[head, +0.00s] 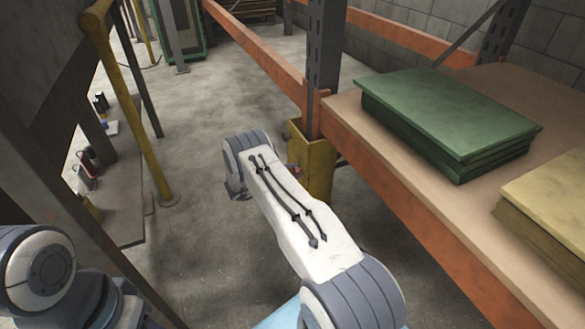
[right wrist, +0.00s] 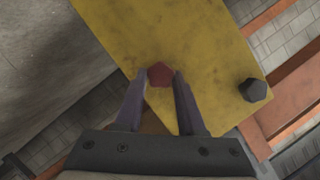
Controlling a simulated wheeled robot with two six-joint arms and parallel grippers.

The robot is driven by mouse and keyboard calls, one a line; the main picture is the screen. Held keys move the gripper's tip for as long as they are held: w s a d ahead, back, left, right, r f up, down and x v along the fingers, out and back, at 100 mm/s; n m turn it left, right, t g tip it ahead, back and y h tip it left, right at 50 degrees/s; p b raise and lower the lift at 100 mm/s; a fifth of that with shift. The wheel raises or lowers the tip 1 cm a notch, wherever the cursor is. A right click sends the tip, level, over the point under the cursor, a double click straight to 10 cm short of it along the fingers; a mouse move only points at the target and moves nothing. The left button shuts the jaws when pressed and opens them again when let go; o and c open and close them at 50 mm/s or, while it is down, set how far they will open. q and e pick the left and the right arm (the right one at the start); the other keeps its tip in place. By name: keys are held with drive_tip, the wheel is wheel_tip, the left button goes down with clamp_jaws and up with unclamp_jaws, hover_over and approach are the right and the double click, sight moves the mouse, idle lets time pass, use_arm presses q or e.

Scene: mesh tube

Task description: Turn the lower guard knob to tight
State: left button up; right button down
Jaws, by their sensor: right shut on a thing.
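The yellow guard (head: 318,172) wraps the foot of the dark rack upright in the head view. In the right wrist view its flat yellow face (right wrist: 205,50) fills the upper middle. A small faceted red knob (right wrist: 159,75) sits on that face near its lower left edge. My right gripper (right wrist: 160,78) is shut on the red knob, one dark finger on each side. My left gripper is out of view; only part of my left arm shows at lower left.
A dark bolt-like head (right wrist: 254,90) stands on the guard face to the right. The orange rack beam (head: 400,215) and shelf with green boards (head: 445,112) and yellowish boards (head: 550,205) lie right. A yellow post (head: 130,100) stands left. Concrete floor (head: 215,95) is open behind.

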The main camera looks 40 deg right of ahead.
drive_tip(key=shift+s+a+f+m+t+h, duration=0.15)
drive_tip(key=shift+m+t+h, duration=0.3)
drive_tip(key=shift+m, duration=0.55)
drive_tip(key=shift+f+m+t+h, duration=0.25)
drive_tip(key=shift+m+t+h, duration=0.1)
drive_tip(key=shift+m, duration=0.75)
drive_tip(key=shift+f+m+t+h+b, duration=0.15)
drive_tip(key=shift+m+t+h+b, duration=0.25)
drive_tip(key=shift+m, duration=0.7)
drive_tip(key=shift+w+f+m+g+h+b, duration=0.15)
drive_tip(key=shift+m+g+h+b, duration=0.75)
drive_tip(key=shift+m+b, duration=1.6)
drive_tip(key=shift+w+f+m+g+h+b, duration=0.15)
drive_tip(key=shift+m+g+h+b, duration=0.85)
drive_tip(key=shift+m, duration=2.9)
drive_tip(key=shift+w+f+m+g+h+b, duration=0.15)
drive_tip(key=shift+m+g+h+b, duration=0.7)
drive_tip(key=shift+m+b, duration=1.75)
drive_tip(key=shift+s+d+m+g+p, duration=0.15)
drive_tip(key=shift+m+g+p, duration=0.3)
drive_tip(key=shift+m, duration=0.45)
drive_tip(key=c, duration=0.5)
unclamp_jaws()
drive_tip(key=shift+r, duration=0.1)
